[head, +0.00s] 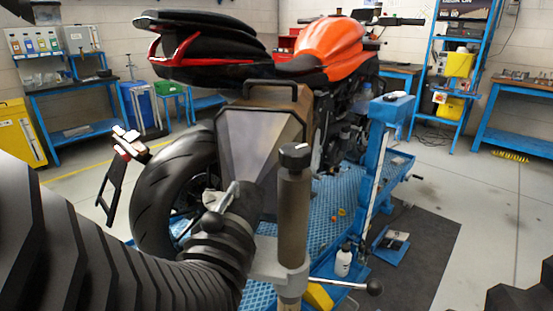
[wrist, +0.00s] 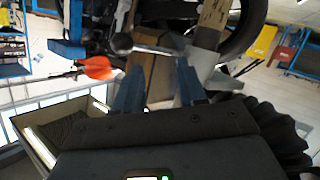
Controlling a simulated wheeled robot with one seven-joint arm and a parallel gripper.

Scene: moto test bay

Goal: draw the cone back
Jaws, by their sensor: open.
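I cannot pick out the cone with certainty. A pale grey tapered piece (wrist: 222,80) shows in the wrist view just right of my gripper (wrist: 160,67); it may be the cone. A metal rod with a dark ball end (wrist: 122,43) runs across just beyond my fingertips. My two blue fingers stand apart with nothing held between them. In the head view a brown upright post (head: 293,215) with a dark cap stands in a grey clamp (head: 280,268). My dark wrist reaches in behind and left of this post, and my fingertips are hidden there.
The orange motorcycle (head: 335,42) stands on a blue lift (head: 330,210), its rear wheel (head: 168,195) close left of my wrist. A grey-brown case (head: 258,140) hangs just beyond. A ball-ended lever (head: 345,284) sticks out right of the clamp. Floor at right is mostly clear.

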